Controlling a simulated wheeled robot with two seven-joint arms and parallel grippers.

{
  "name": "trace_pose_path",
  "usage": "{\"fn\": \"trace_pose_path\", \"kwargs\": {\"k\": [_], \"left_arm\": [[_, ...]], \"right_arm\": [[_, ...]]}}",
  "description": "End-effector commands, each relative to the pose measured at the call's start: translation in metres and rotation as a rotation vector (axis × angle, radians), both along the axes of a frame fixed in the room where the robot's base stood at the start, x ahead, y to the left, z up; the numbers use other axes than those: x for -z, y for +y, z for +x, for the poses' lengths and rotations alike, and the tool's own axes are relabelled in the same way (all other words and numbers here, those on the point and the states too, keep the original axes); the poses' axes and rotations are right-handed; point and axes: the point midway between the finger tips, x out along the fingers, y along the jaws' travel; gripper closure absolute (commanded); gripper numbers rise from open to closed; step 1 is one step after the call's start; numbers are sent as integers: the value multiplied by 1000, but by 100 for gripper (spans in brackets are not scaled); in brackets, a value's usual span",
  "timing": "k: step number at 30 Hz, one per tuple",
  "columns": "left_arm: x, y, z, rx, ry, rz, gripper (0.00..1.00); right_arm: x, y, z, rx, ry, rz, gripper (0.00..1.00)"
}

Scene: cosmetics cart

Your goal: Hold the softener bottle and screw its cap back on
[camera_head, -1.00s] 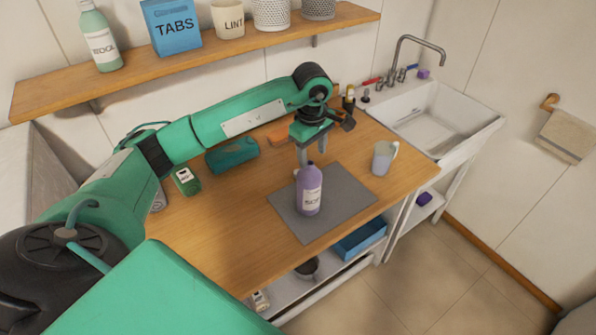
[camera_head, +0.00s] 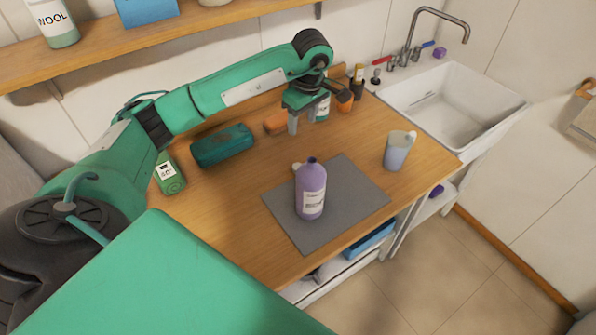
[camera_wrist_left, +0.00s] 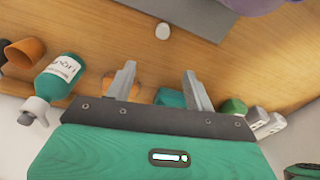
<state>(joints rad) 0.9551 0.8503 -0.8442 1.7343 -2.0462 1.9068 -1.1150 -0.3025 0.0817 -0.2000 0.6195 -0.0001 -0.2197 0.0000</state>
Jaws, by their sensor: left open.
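The purple softener bottle (camera_head: 311,190) stands upright on the grey mat (camera_head: 345,205); its dark neck shows no cap. A small white cap (camera_head: 297,167) shows just behind the bottle's left shoulder. The cap also lies in the left wrist view (camera_wrist_left: 162,31), near the mat's edge, with a bit of the purple bottle (camera_wrist_left: 240,4) at the top. My left gripper (camera_head: 302,124) is open and empty, pointing down behind the bottle and cap. Its two fingers show apart in the left wrist view (camera_wrist_left: 159,72). My right gripper is not in view.
A grey mug (camera_head: 398,152) stands right of the mat. A teal bundle (camera_head: 222,146) and a green labelled container (camera_head: 168,174) are at left. A green spray bottle (camera_wrist_left: 61,76) and an orange pot (camera_wrist_left: 26,50) stand near my gripper. The sink (camera_head: 450,108) is at right.

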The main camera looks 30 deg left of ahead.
Motion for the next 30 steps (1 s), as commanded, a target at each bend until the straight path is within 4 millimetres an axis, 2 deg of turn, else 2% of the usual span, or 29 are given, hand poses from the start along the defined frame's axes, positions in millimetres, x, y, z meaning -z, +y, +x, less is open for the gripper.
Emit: {"fn": "trace_pose_path", "kwargs": {"k": [1,3,9,22,26,30], "left_arm": [[15,0,0,0,0,0,46],[22,0,0,0,0,0,46],[30,0,0,0,0,0,46],[33,0,0,0,2,-1,46],[49,2,0,0,4,0,46],[76,5,0,-1,5,-2,46]], "right_arm": [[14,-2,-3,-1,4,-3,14],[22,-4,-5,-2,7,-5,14],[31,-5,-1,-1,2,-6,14],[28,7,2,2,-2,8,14],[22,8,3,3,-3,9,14],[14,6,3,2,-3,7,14]]}}
